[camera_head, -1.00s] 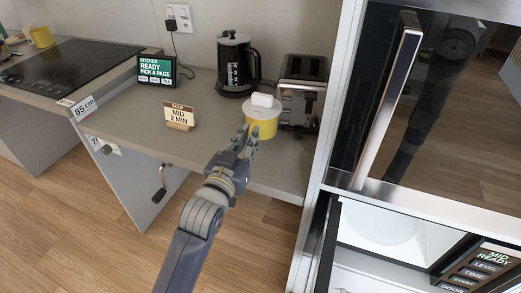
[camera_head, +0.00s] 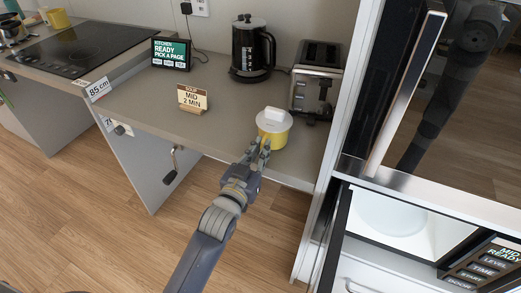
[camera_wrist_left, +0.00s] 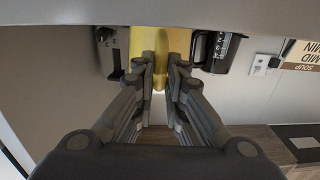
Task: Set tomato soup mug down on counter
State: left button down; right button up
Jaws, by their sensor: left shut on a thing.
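The yellow tomato soup mug (camera_head: 273,134) with its white lid (camera_head: 274,119) is upright at the front edge of the grey counter (camera_head: 150,108), in front of the toaster. I cannot tell whether its base touches the counter. My left gripper (camera_head: 262,146) comes from the front and is shut on the mug's near side. In the left wrist view the gripper's fingers (camera_wrist_left: 162,75) close on a yellow part of the mug (camera_wrist_left: 150,38); most of the mug is hidden there. My right gripper is not in view.
A toaster (camera_head: 315,80) and a black kettle (camera_head: 252,50) stand behind the mug. A soup sign (camera_head: 192,98) and a small screen (camera_head: 171,53) stand left. A tall cabinet with an open compartment (camera_head: 395,217) is at the right. The counter between sign and mug is clear.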

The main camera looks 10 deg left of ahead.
pick_arm(q)
jog(key=c, duration=2)
grip_release()
jog(key=shift+f, duration=0.1)
jog(key=o, duration=0.3)
jog(key=shift+o, duration=0.2)
jog(key=shift+s, duration=0.15)
jog(key=s+a, duration=0.1)
jog(key=s, duration=1)
jog(key=shift+s+a+r+b, duration=0.2)
jog(key=shift+s+a+b, duration=0.1)
jog(key=shift+a+b, duration=0.1)
